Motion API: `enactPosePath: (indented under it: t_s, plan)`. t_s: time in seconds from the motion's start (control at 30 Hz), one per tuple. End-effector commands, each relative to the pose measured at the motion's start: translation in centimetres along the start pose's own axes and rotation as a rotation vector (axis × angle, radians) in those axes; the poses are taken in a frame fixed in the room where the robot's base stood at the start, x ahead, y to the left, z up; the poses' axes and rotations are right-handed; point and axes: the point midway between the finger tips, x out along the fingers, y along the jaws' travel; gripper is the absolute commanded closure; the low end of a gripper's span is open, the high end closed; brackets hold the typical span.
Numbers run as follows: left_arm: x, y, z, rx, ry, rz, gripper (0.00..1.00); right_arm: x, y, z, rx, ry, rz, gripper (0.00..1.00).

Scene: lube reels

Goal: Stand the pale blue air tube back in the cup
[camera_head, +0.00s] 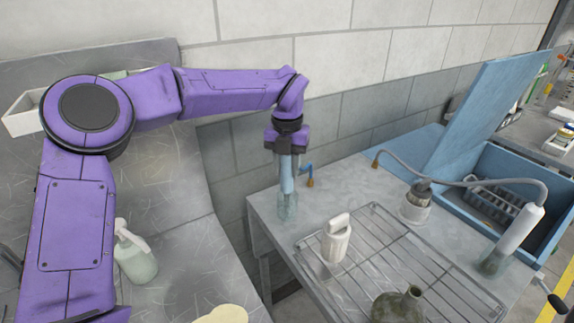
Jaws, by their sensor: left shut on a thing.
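The pale blue air tube (287,179) hangs upright below my left gripper (287,152), which is shut on its upper part. The gripper points straight down over the back left corner of the grey bench. A clear glass cup (287,208) stands on the bench directly under it. The tube's lower end overlaps the cup's mouth and appears to be inside it; I cannot tell whether it touches the bottom. A short blue hose with a brass end (309,179) shows just right of the tube. My right gripper is not in view.
A wire rack (390,262) lies on the bench with a white handled jug (337,239) and a dark green flask (398,304). A white tube (519,232) leans in another cup (493,263). A blue crate (549,219) stands behind at right. A spray bottle (134,259) is at left.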

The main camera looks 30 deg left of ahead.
Motion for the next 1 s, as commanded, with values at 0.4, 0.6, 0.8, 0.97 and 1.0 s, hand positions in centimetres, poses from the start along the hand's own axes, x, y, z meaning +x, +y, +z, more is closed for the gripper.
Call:
enactPosePath:
  t_s: [0.4, 0.6, 0.8, 0.97, 1.0]
  plan:
    - [0.5, 0.0, 0.0, 0.0, 0.0, 0.0, 0.36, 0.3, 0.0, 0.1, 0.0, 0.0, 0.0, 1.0]
    - [0.4, 0.0, 0.0, 0.0, 0.0, 0.001, 0.36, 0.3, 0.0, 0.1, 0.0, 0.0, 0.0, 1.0]
    - [-2.4, 0.0, 0.1, -0.001, -0.004, 0.0, 0.36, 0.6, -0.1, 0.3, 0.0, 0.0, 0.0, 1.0]
    - [-6.5, 0.0, 0.1, -0.001, -0.004, 0.001, 0.36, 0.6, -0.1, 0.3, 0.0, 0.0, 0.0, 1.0]
    - [-7.3, 0.0, 0.1, -0.001, -0.004, 0.0, 0.36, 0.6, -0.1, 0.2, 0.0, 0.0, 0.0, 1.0]
